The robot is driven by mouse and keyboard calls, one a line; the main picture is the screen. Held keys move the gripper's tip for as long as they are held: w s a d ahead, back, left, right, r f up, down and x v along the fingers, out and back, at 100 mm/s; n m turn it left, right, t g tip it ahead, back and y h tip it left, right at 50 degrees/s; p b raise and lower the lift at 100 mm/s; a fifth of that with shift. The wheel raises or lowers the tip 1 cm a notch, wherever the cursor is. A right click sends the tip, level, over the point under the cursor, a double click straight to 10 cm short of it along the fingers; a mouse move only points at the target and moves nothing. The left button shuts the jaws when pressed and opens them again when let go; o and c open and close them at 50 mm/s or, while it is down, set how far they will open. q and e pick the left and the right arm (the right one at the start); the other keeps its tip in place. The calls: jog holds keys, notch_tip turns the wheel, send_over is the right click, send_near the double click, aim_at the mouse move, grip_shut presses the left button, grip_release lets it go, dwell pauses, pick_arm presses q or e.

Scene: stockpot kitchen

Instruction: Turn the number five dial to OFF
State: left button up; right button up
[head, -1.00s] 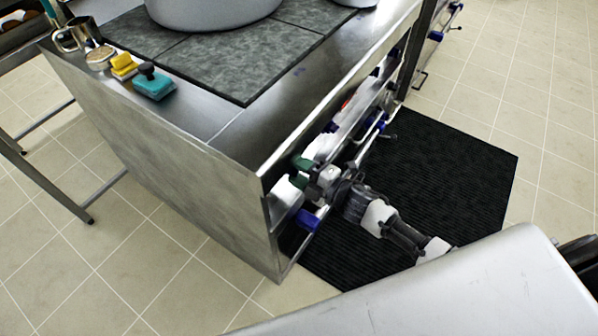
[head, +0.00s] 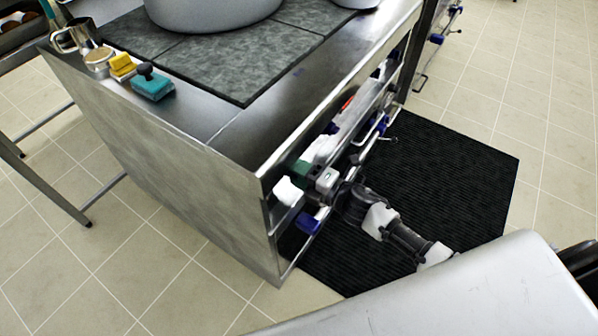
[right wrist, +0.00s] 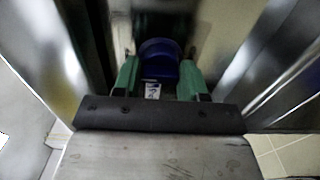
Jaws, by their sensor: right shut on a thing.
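A dark blue dial (right wrist: 160,62) sits between the green fingers of my right gripper (right wrist: 158,82) in the right wrist view. The fingers are shut on its two sides. A small white label (right wrist: 152,90) with markings too blurred to read shows just below the dial. In the head view my right gripper (head: 299,172) is at the near end of the stove's front panel, and it hides the dial there. I cannot read the dial's number or its setting. My left gripper is not in view.
The steel stove (head: 170,165) carries a dark griddle top (head: 225,65) and a large pot (head: 210,12). A teal scrubber (head: 152,88) and a yellow sponge (head: 122,64) lie on its left edge. A black mat (head: 450,190) covers the floor in front.

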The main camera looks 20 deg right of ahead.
jog(key=shift+f, duration=0.1)
jog(key=o, duration=0.9)
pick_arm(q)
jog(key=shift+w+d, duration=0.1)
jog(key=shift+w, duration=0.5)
pick_arm(e)
jog(key=v, duration=1)
jog(key=shift+s+d, duration=0.25)
jog(key=shift+s, duration=0.1)
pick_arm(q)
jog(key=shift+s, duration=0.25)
